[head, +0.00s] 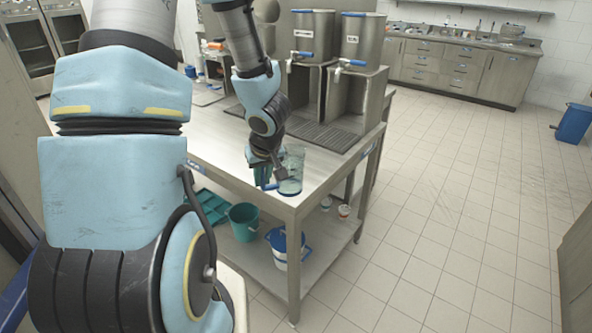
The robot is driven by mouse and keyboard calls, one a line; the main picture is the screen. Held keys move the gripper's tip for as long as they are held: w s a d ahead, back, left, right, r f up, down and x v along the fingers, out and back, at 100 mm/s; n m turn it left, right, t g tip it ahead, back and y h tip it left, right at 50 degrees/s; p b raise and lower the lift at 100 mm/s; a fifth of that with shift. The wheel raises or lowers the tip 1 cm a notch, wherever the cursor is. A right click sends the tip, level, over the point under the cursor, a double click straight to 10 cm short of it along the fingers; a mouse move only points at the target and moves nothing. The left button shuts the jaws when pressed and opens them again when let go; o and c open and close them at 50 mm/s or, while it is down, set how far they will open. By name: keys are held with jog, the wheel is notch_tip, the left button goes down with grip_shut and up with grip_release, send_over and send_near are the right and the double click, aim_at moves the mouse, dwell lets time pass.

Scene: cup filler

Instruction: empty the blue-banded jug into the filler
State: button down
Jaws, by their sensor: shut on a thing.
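A clear jug (293,170) with a blue band low on its side is at the near right corner of the metal table (322,178). My gripper (270,178) comes down at its left side and is shut on it, at what looks like a blue handle. I cannot tell whether the jug touches the table. Its contents are hard to make out. The filler stands farther back on the table: two steel tanks, a left one (310,34) and a right one (361,46), with blue lids and blue-handled taps, above a dark drip grate (322,136).
Cleaning items stand at the table's back left. A blue bin (573,124) is far right. The tiled floor (450,200) to the right is clear.

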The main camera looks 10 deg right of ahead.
jog(key=w+a+f+m+h, duration=0.1)
jog(key=w+a+f, duration=0.4)
jog(key=a, duration=0.7)
jog(key=shift+m, duration=0.8)
jog(key=shift+a+f, duration=0.1)
jog(key=shift+a, duration=0.05)
